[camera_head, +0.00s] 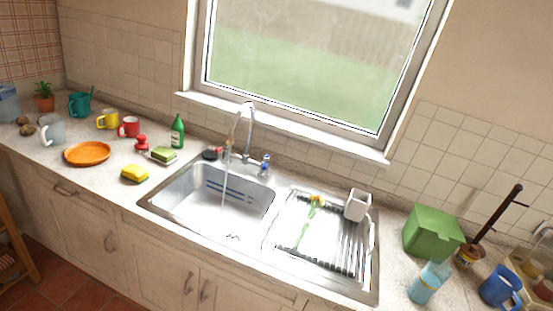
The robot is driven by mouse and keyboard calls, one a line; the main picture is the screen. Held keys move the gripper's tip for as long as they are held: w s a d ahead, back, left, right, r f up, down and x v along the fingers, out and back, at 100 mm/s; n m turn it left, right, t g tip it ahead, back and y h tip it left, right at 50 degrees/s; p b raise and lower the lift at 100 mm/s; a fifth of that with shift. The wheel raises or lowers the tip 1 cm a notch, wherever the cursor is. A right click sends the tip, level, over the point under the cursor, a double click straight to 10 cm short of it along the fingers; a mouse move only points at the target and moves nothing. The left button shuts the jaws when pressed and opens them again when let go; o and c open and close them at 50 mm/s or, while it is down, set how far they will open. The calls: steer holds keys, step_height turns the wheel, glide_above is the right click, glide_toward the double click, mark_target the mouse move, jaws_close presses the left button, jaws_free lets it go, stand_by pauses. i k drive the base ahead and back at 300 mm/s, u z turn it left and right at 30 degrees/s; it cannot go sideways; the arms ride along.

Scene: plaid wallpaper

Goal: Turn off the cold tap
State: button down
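The metal tap (248,130) stands behind the sink, with a tall curved spout. A thin stream of water (226,187) falls from the spout into the basin. A handle with blue on it (265,163) is at the right of the tap base. A small reddish part shows left of the spout, partly behind the water stream. The sink basin (165,206) is steel and set in the counter, below a window. My gripper does not show in this view.
A drainer with a dish brush (305,228) and a white holder (357,205) lies right of the basin. A green bottle (177,132), sponges (135,173) and mugs (129,127) stand left. A green box (432,234) is at the right. Floor shows at lower left.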

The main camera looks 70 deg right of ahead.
mark_target(265, 158)
steer(key=z, duration=0.4)
steer(key=i, duration=1.2)
steer(key=z, duration=1.35)
steer(key=i, duration=0.85)
steer(key=z, duration=0.5)
steer(key=k, duration=0.75)
steer(key=z, duration=0.2)
steer(key=i, duration=0.75)
steer(key=u, duration=0.1)
